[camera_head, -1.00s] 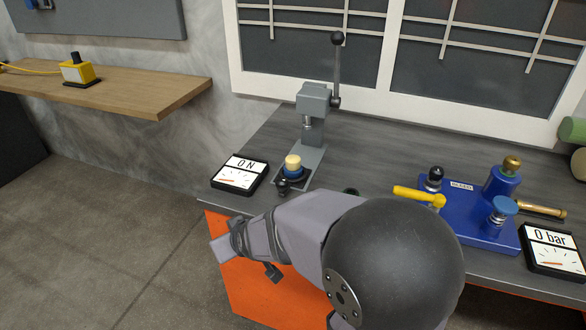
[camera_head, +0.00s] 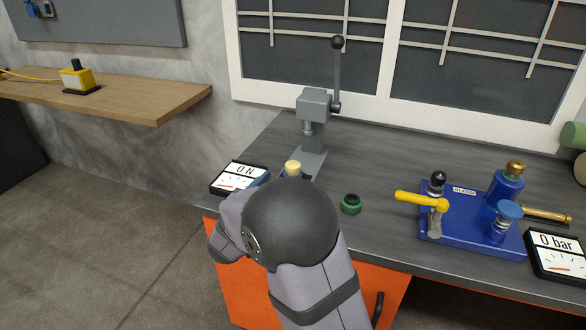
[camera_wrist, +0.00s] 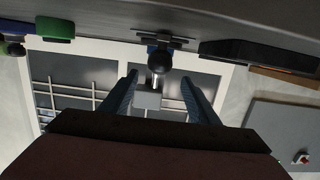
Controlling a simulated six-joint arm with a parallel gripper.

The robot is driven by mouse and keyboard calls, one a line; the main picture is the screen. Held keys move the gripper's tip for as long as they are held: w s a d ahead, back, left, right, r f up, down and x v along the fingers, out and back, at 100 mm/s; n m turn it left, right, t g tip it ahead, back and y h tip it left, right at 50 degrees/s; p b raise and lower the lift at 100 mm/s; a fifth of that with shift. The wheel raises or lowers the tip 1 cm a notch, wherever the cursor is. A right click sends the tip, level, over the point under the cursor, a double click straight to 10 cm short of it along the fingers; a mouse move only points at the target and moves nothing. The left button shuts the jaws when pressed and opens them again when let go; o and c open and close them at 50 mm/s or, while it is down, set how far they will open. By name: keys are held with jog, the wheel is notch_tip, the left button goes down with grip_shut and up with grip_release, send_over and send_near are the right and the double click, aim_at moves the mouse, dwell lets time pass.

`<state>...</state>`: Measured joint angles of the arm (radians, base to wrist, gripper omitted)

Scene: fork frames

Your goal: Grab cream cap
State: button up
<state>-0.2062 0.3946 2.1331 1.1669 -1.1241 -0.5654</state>
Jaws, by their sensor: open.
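The cream cap (camera_head: 293,167) sits upright on the base of the grey press (camera_head: 313,105), with its lower part hidden by my arm. I cannot make the cap out in the wrist view. There, upside down, my gripper (camera_wrist: 160,88) is open and empty, its two blue-grey fingers apart. A dark round knob (camera_wrist: 160,60) at the front of the press shows between the fingers, with the grey press head (camera_wrist: 148,99) beyond it. My gripper points toward the press. It is hidden behind my arm in the head view.
The "0 N" gauge (camera_head: 240,176) stands just left of the press. A green ring (camera_head: 350,204) lies to its right. The blue pump (camera_head: 465,215) with a yellow handle and the "0 bar" gauge (camera_head: 555,252) are farther right. The press lever (camera_head: 337,75) stands upright.

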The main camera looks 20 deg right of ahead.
aim_at(290, 169)
jog(key=shift+x, duration=3.65)
jog(key=shift+s+d+r, duration=0.1)
jog(key=shift+d+r, duration=0.05)
jog(key=shift+r, duration=0.05)
jog(key=c, duration=1.2)
jog(key=shift+c, duration=0.2)
notch_tip(290, 169, up, 10)
jog(key=p, duration=0.2)
